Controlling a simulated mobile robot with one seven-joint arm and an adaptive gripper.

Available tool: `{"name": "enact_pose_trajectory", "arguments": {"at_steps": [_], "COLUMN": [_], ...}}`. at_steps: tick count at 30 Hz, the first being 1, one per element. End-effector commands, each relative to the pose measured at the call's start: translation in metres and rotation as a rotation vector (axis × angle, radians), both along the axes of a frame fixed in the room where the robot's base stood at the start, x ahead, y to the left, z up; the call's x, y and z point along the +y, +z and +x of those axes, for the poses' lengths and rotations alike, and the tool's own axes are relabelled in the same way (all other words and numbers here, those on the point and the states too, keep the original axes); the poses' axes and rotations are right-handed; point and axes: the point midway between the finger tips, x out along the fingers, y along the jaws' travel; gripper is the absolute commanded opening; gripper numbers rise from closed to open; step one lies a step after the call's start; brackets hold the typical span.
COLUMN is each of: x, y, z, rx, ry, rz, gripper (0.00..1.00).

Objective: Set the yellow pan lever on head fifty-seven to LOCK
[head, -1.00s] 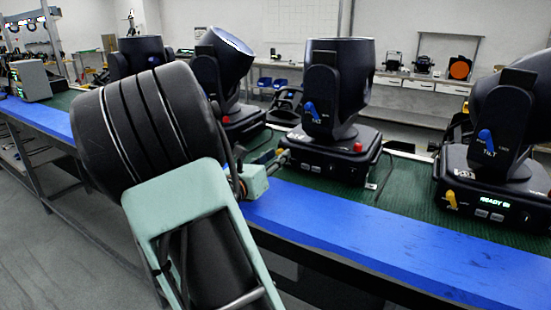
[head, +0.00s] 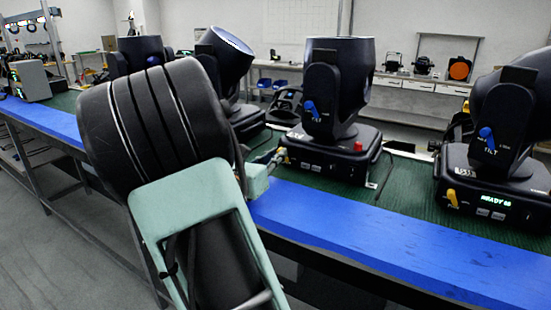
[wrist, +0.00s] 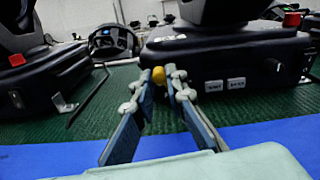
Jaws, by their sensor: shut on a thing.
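The yellow pan lever (wrist: 159,76) is at the left front of the base of a black moving head (head: 333,160), the middle one in the head view. My gripper (wrist: 166,76) has its fingertips around the lever, shut on it. In the head view, my gripper (head: 276,160) reaches the left front corner of that base, and my arm hides part of it. The lever's marks and the head's number are too small to read, so I cannot tell its setting.
A blue tilt lever (head: 311,109) is on the same head's yoke, and a red knob (head: 358,146) is on its base. Another head (head: 495,190) with a yellow lever (head: 452,197) stands to the right. Further heads stand left. The blue bench edge (head: 390,240) is clear.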

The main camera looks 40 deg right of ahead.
Motion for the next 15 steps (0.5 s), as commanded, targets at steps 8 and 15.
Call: {"name": "enact_pose_trajectory", "arguments": {"at_steps": [8, 15], "x": [-0.003, -0.005], "y": [-0.003, -0.003], "z": [-0.006, -0.012], "rx": [-0.203, -0.416], "ry": [0.0, -0.001], "rz": [0.084, 0.171], "gripper": [0.0, 0.0]}}
